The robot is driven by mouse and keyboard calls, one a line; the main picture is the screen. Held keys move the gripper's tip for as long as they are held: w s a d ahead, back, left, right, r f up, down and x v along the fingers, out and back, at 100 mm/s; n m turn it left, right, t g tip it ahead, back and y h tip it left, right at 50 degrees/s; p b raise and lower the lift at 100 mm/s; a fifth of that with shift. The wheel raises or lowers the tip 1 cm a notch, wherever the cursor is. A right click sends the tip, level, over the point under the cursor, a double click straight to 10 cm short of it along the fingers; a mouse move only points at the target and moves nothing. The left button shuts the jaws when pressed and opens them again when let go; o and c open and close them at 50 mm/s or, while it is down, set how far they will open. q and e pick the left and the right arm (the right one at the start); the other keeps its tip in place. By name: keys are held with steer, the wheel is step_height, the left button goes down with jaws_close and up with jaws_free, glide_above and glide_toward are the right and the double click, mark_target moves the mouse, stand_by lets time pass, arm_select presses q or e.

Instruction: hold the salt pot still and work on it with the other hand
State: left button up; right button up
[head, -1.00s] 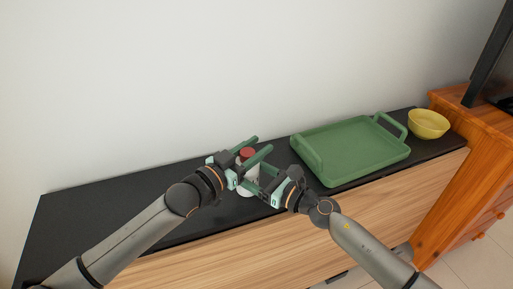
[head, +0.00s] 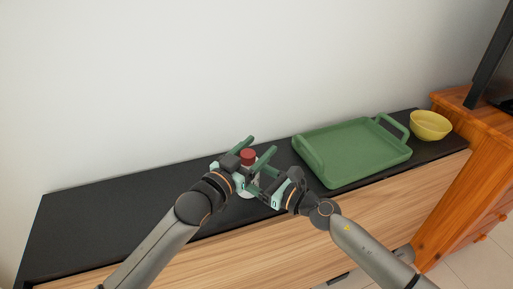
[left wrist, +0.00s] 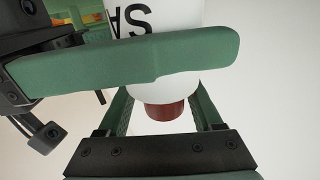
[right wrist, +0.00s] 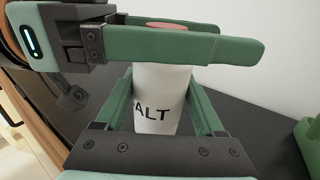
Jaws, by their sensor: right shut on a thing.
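The salt pot is a white cylinder (right wrist: 158,90) with dark lettering and a red lid (head: 248,155). It stands upright on the black cabinet top. My right gripper (right wrist: 163,112) is shut on the white body, one finger on each side. My left gripper (head: 262,145) is at lid height, its fingers spread on either side of the red lid. In the left wrist view, the lid (left wrist: 165,111) lies between the left fingers with gaps on both sides. The left fingers hide part of the lid in the right wrist view.
A green tray with handles (head: 333,176) lies to the right on the black cabinet top (head: 95,215). A yellow bowl (head: 430,126) is beyond it, near an orange wooden cabinet (head: 440,195). A white wall rises close behind. The left of the top is clear.

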arm_select(q)
steer(key=shift+w+a+f, duration=0.1)
steer(key=shift+a+f, duration=0.05)
steer(key=shift+a, duration=0.05)
steer(key=shift+a, duration=0.15)
arm_select(e)
steer(key=shift+d, duration=0.1)
arm_select(q)
steer(key=v, duration=1.1)
steer(key=shift+s, duration=0.4)
steer(key=shift+a, duration=0.1)
arm_select(e)
steer(key=o, duration=1.5)
